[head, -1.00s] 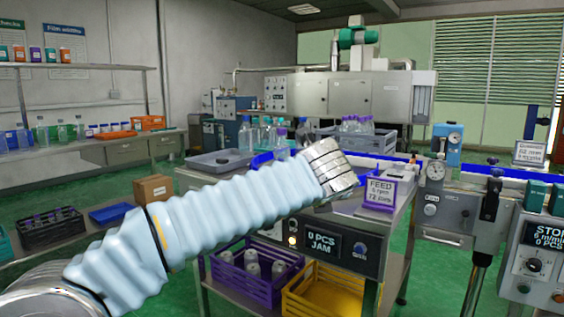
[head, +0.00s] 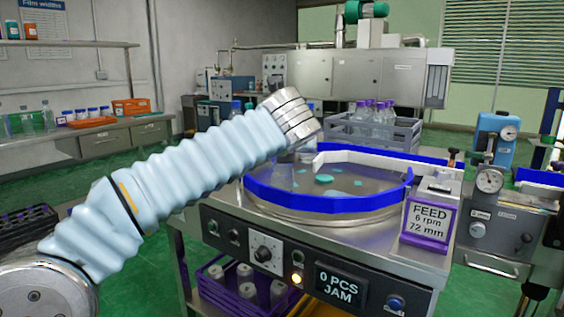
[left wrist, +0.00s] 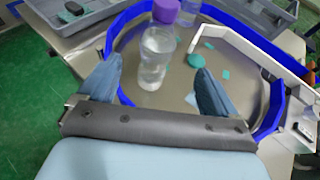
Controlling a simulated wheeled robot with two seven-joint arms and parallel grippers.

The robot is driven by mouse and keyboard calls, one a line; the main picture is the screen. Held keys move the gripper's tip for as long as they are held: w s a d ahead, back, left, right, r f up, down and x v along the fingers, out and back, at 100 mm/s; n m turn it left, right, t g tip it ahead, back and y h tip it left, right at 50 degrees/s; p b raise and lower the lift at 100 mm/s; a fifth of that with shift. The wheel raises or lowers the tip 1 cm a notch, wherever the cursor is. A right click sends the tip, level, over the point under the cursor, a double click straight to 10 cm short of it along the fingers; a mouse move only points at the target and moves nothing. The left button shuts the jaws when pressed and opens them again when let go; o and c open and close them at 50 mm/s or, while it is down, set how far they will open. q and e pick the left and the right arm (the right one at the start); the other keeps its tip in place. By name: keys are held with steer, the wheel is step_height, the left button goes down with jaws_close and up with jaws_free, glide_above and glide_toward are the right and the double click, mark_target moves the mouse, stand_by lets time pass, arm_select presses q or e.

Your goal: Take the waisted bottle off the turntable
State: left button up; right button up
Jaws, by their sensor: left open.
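The clear bottle with a purple cap (left wrist: 156,52) stands on the grey turntable (left wrist: 178,98) in the left wrist view, towards its left side. Its narrowed middle is hard to make out. My left gripper (left wrist: 156,68) is open, its two blue-grey fingers apart, and the bottle shows in the gap between and beyond them. I cannot tell whether they touch it. My right gripper is not in view.
A blue guard wall (head: 330,203) and a white rail (head: 362,157) edge the turntable. A teal disc (left wrist: 195,61) and small scraps lie on it. A feed sign (head: 428,220) stands at the right. A crate of purple-capped bottles (head: 375,132) is behind.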

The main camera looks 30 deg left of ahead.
arm_select(q)
steer(key=p+x, duration=0.1)
steer(key=x, duration=0.9)
steer(key=shift+a+f, duration=0.2)
steer(key=shift+f, duration=0.05)
steer(key=c, duration=1.3)
